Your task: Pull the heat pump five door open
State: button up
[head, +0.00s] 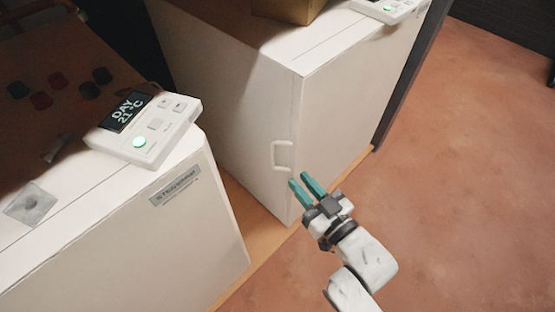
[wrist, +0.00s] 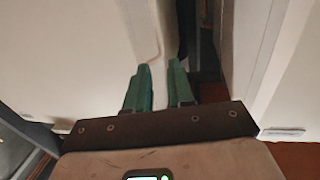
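A white heat pump (head: 340,108) stands in the middle of the head view, and a light, D-shaped handle (head: 282,155) is on its door (head: 235,110) near the vertical corner. The door looks shut. No number is readable on it. My gripper (head: 299,179) has two teal fingers, apart from each other, just below and right of the handle. In the wrist view the open gripper (wrist: 160,66) points toward a pale panel edge. No grip on the handle shows, and I cannot tell whether the fingers touch anything.
Another white heat pump (head: 120,240) stands at the left, with a control panel (head: 145,127) reading "DAY 21°C" on top. A tan box (head: 288,8) and a second control panel (head: 388,8) sit on the middle unit. Reddish floor (head: 465,170) at the right is clear.

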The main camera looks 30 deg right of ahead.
aim_at(273, 150)
jog(key=w+b, duration=0.1)
jog(key=w, duration=0.5)
jog(key=w+a+b, duration=0.1)
jog(key=w, duration=0.3)
jog(key=shift+b, duration=0.3)
jog(key=shift+c, duration=0.3)
grip_shut()
dwell(0.7)
